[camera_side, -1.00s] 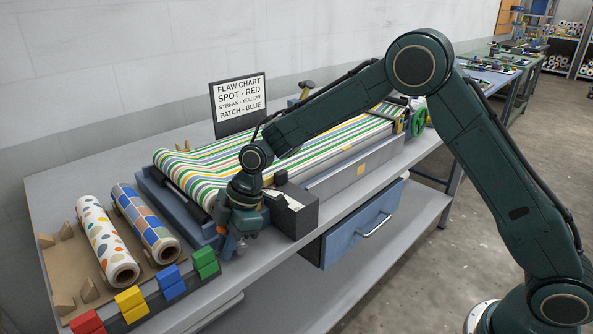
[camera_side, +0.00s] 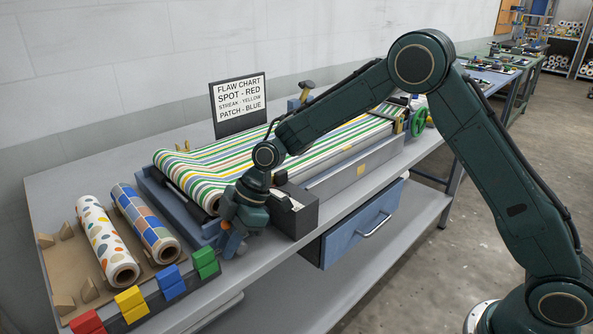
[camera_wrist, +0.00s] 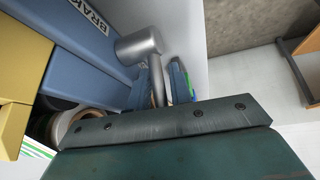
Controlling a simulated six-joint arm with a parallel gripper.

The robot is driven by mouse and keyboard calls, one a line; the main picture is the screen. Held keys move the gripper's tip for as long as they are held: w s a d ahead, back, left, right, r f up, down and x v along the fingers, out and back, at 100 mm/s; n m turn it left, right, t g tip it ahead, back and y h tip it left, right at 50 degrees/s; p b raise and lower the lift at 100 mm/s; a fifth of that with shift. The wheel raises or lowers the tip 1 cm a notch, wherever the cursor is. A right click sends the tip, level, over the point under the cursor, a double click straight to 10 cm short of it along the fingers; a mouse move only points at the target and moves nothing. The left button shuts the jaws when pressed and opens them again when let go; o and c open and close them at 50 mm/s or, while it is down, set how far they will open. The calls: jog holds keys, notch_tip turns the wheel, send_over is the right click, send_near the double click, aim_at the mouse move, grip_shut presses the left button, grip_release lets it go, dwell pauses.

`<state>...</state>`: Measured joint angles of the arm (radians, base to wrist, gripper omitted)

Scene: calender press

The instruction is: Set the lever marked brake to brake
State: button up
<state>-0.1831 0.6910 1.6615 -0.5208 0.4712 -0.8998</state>
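The brake lever (camera_wrist: 157,80) shows in the wrist view as a grey metal rod with a cylindrical head (camera_wrist: 138,45). It stands beside a blue panel (camera_wrist: 85,50) with a white label whose visible letters read "BRAK". My gripper (camera_wrist: 162,85) has its two blue fingers apart, one on each side of the rod, with gaps still visible; contact cannot be told. In the side view my gripper (camera_side: 231,243) is low at the front left end of the press (camera_side: 340,172), and the lever is mostly hidden there.
A dark box (camera_side: 300,215) stands just right of my gripper. Red, yellow, blue and green blocks (camera_side: 131,303) line the table's front edge at left, near two patterned rolls (camera_side: 105,240). A flaw chart (camera_side: 238,103) stands behind. A blue drawer (camera_side: 360,225) is below.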

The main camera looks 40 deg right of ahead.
jog(key=shift+r, duration=0.1)
jog(key=v, duration=1.3)
jog(key=shift+d+r, duration=0.15)
jog(key=shift+r, duration=0.15)
grip_shut()
jog(key=w+a+f+n+t+h, duration=0.1)
jog(key=w+a+n+t+h, duration=0.1)
jog(key=w+a+n+h, duration=0.45)
jog(key=s+a+n+h, duration=0.2)
jog(key=s+a+n, duration=0.1)
jog(key=s, duration=0.3)
jog(key=s+a+n+g+h, duration=0.1)
jog(key=s+a+n+h, duration=0.1)
jog(key=s+a+n, duration=0.2)
jog(key=s, duration=0.2)
jog(key=shift+s+a+r, duration=0.25)
jog(key=shift+s+a, duration=0.05)
jog(key=shift+a, duration=0.1)
